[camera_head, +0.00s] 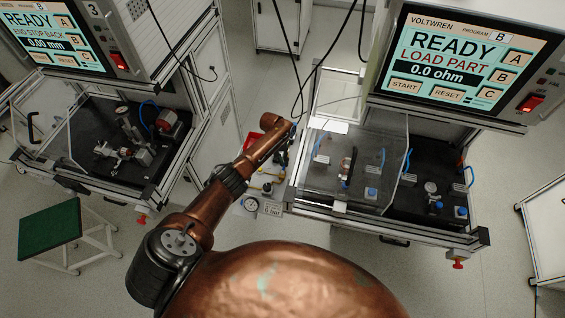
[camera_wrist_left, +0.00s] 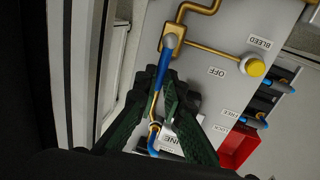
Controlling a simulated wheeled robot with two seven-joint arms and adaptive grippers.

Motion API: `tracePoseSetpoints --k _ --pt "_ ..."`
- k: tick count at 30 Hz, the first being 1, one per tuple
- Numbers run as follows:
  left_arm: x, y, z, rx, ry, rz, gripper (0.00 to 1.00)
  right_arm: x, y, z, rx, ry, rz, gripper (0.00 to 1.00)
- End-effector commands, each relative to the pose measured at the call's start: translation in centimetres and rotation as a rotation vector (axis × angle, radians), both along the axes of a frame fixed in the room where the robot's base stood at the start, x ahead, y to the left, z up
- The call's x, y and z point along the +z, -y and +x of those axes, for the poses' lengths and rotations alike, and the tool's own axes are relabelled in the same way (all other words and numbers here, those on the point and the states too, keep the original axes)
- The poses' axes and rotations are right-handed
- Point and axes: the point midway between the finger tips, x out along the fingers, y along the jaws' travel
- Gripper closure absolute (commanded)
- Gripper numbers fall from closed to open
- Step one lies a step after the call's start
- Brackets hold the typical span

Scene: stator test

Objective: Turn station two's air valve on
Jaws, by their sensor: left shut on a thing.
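The air valve's blue lever (camera_wrist_left: 164,68) shows in the left wrist view, on a pale panel (camera_wrist_left: 225,30) with brass pipe. It points down the picture, roughly along the pipe, and away from the OFF label (camera_wrist_left: 216,71) to its right. My left gripper (camera_wrist_left: 160,80) has dark green fingers shut on the lever's lower part. In the head view my left arm (camera_head: 215,195) reaches to the panel's place at the left side of the right-hand station (camera_head: 385,180); the fingertips and lever are hard to make out there. My right gripper is out of view.
A yellow BLEED knob (camera_wrist_left: 255,66) and blue fittings (camera_wrist_left: 280,86) labelled FREE and LOCK sit right of the lever, near a red bin (camera_wrist_left: 238,148). The station marked 3 (camera_head: 110,150) and a green-topped stool (camera_head: 50,238) stand left.

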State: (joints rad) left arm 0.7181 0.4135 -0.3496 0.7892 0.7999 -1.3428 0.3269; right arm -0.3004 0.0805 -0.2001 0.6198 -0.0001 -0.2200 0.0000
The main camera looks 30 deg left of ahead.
Motion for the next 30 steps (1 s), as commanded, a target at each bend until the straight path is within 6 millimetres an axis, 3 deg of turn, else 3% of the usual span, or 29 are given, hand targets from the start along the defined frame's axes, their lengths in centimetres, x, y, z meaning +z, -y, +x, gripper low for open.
tracePoseSetpoints --k 15,16,23,30 --pt "-0.07 0.01 -0.10 -0.021 -0.004 0.002 1.00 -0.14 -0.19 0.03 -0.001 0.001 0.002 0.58" --pt "-0.07 0.01 -0.10 -0.021 -0.003 0.002 0.90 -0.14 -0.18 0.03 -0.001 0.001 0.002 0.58" --pt "-0.05 0.04 -0.04 -0.020 -0.002 0.002 0.74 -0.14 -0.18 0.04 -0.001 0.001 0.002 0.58" --pt "0.01 0.06 0.01 -0.019 0.000 0.001 0.73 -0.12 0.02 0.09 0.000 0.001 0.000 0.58"
